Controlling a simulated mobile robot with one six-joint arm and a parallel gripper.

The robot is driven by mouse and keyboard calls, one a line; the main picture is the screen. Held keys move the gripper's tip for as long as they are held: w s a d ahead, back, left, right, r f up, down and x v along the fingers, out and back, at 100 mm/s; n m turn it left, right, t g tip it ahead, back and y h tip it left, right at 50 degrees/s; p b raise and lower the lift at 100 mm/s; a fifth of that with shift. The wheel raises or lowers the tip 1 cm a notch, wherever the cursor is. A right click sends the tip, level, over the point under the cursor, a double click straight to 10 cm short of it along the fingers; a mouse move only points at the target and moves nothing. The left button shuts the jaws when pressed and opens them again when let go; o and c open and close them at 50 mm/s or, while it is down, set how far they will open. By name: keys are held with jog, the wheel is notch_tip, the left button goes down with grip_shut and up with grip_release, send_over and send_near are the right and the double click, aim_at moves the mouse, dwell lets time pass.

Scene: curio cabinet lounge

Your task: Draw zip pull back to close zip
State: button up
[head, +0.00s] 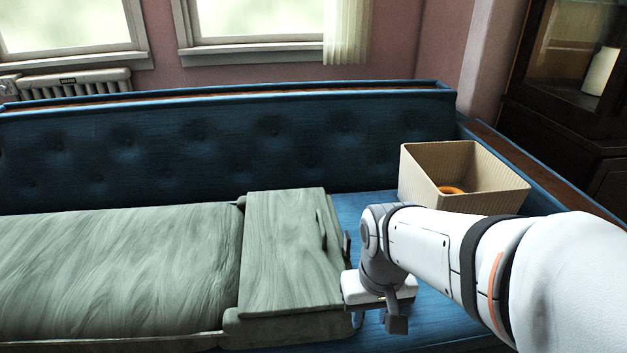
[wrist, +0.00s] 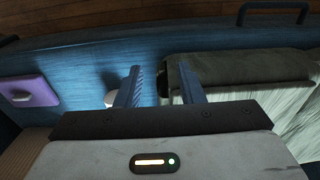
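A grey-green soft case or bag (head: 290,250) lies on the blue sofa, with a raised flap-like section at its right end. A short dark upright part (head: 347,248) shows at that end, beside my arm. The case also fills the right of the wrist view (wrist: 250,72), with a dark edge close to my right finger. I cannot make out a zip or zip pull clearly in either view. My gripper (head: 377,320) points down just right of the case's near right corner.
A beige open box (head: 470,195) holding an orange ring (head: 451,190) stands on the sofa's right end. The wrist view shows a purple flat object (wrist: 28,92) and a pale rounded thing (wrist: 113,98) by my left finger. The sofa back (head: 220,145) rises behind.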

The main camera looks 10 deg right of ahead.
jog(key=shift+g, duration=0.3)
jog(key=w+r+p, duration=0.2)
jog(key=w, duration=0.1)
jog(key=w+r+p, duration=0.2)
jog(key=w, duration=0.2)
jog(key=w+r+p, duration=0.2)
jog(key=w, duration=0.1)
jog(key=shift+w+r, duration=0.15)
jog(key=shift+r, duration=0.05)
jog(key=shift+c, duration=0.2)
jog(key=r+p, duration=0.1)
jog(key=p, duration=0.4)
send_over(348, 234)
jog(key=shift+s, duration=0.4)
jog(key=shift+w+f, duration=0.1)
jog(key=shift+w, duration=0.2)
jog(key=shift+w+f+b, duration=0.1)
jog(key=shift+f+b, duration=0.3)
jog(key=shift+b, duration=0.05)
notch_tip(348, 234, down, 7)
jog(key=b, duration=0.3)
grip_shut()
